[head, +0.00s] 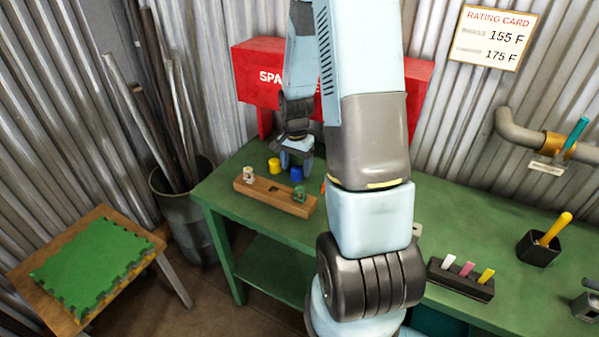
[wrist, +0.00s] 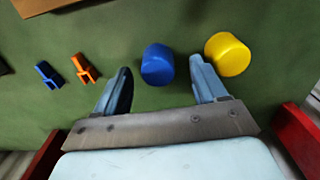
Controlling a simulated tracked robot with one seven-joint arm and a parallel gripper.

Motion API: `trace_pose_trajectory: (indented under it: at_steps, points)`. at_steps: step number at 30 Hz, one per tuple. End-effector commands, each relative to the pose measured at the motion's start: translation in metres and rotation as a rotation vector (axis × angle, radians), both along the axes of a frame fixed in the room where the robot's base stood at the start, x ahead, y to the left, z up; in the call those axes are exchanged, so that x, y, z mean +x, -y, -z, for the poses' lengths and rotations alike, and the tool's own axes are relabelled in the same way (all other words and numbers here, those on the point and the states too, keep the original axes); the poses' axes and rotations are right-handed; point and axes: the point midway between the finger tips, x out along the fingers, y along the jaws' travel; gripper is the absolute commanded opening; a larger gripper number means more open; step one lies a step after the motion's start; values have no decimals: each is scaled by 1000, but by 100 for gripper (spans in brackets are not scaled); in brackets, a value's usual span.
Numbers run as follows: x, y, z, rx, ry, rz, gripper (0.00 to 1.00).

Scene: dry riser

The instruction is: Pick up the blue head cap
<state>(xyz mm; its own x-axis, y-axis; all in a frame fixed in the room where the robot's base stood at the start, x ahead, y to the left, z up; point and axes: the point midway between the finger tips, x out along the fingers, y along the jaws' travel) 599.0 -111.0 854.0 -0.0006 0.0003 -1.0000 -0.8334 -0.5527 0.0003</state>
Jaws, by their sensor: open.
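The blue head cap (wrist: 157,64) is a short blue cylinder on the green bench top. In the wrist view it lies between the fingertips of my gripper (wrist: 160,82), nearer the right finger, with a visible gap to the left finger. My gripper is open and holds nothing. In the head view my gripper (head: 295,158) hangs over the bench just behind the blue cap (head: 297,174). A yellow cap (wrist: 228,54) stands right of the blue one in the wrist view, just beyond the right finger.
A blue clip (wrist: 48,74) and an orange clip (wrist: 85,69) lie left of my gripper. A wooden rack (head: 270,195) with small parts sits in front of the caps. A red box (head: 258,75) is behind the bench.

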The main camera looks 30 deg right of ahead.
Motion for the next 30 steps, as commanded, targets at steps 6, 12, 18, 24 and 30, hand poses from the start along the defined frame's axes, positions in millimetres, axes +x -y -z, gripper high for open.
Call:
trace_pose_trajectory:
  at_steps: [6, 12, 18, 24, 30]
  points:
    - [0, 0, 19, 0, -1, -1, 71]
    - [0, 0, 21, 0, 0, 0, 71]
    - [0, 1, 21, 0, 0, 0, 61]
    - [0, 1, 21, 0, 0, 0, 42]
    - [0, 1, 21, 0, 0, 1, 22]
